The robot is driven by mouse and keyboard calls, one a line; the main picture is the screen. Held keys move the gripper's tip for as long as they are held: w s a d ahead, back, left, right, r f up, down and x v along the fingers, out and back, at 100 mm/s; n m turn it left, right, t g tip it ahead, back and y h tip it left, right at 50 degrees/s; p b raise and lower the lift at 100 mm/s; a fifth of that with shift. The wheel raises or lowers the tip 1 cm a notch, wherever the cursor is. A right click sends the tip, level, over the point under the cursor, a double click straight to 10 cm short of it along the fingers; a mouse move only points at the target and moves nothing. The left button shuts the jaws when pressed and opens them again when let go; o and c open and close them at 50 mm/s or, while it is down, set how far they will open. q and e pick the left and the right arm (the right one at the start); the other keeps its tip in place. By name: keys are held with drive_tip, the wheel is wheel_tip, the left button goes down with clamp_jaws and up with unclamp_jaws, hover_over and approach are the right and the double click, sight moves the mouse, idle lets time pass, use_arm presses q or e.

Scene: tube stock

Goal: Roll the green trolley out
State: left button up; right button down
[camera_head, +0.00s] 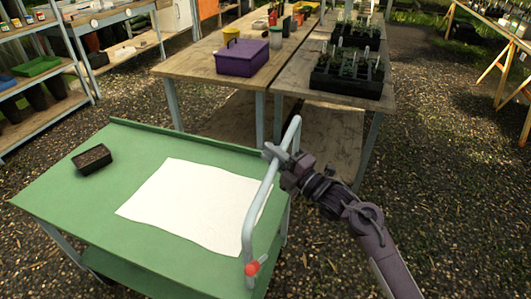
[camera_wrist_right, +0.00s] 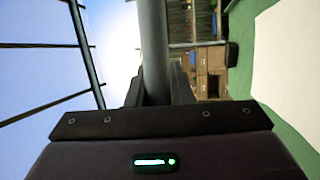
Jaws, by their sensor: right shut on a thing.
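The green trolley (camera_head: 130,168) stands in front of me on the gravel floor, with a white sheet (camera_head: 193,205) and a small dark tray (camera_head: 92,159) on its top. Its grey bar handle (camera_head: 258,208) rises along the right side, with a red knob at the near end. My right gripper (camera_head: 276,154) is shut on the upper part of the handle. In the right wrist view the handle (camera_wrist_right: 154,45) passes between the fingers (camera_wrist_right: 156,95), and the green top and white sheet show at the right. My left gripper is not in view.
Wooden benches (camera_head: 196,62) stand just behind the trolley, carrying a purple box (camera_head: 243,58) and black seedling trays (camera_head: 347,75). A shelf rack (camera_head: 45,115) stands at the left. The gravel to the right (camera_head: 440,165) is open.

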drive_tip(key=s+d+b, duration=0.1)
drive_tip(key=s+d, duration=0.3)
drive_tip(key=d, duration=0.9)
drive_tip(key=s+d, duration=0.4)
drive_tip(key=d, duration=0.8)
drive_tip(key=shift+s+d+b, duration=0.25)
drive_tip(key=shift+d+b, duration=0.1)
drive_tip(key=shift+b, duration=0.05)
drive_tip(key=shift+f, duration=0.1)
drive_tip(key=c, duration=1.3)
unclamp_jaws()
